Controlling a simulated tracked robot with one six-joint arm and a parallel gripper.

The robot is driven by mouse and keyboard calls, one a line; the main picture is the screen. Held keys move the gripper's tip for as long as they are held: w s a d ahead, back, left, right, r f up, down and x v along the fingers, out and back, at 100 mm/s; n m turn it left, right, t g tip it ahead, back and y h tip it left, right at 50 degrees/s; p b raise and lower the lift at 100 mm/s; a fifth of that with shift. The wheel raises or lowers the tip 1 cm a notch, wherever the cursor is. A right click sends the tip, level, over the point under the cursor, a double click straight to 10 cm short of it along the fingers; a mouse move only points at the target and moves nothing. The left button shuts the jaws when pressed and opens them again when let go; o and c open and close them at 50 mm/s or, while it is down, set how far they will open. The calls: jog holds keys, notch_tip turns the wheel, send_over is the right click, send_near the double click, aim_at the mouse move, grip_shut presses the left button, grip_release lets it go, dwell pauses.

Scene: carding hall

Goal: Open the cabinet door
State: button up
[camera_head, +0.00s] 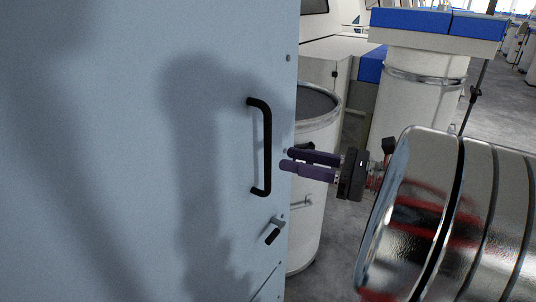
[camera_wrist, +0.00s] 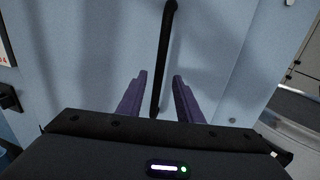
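The cabinet door (camera_head: 130,140) is a large pale blue-grey panel that fills the left half of the head view and looks closed. Its black bar handle (camera_head: 266,150) stands upright near the door's right edge. A small latch (camera_head: 273,232) with a black grip is below it. My gripper (camera_head: 286,160) has purple fingers and is just right of the handle in the head view. In the wrist view the fingers (camera_wrist: 156,98) are apart, with the handle bar (camera_wrist: 166,60) running up between them. The fingers do not touch the bar there.
A white cylindrical can (camera_head: 313,215) stands right beside the cabinet's edge, behind my gripper. A white column with a blue-topped box (camera_head: 438,28) stands farther back. Grey floor (camera_head: 345,225) shows between them and my arm.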

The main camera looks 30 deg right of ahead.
aim_at(268, 154)
jog(key=shift+x, duration=3.55)
grip_shut()
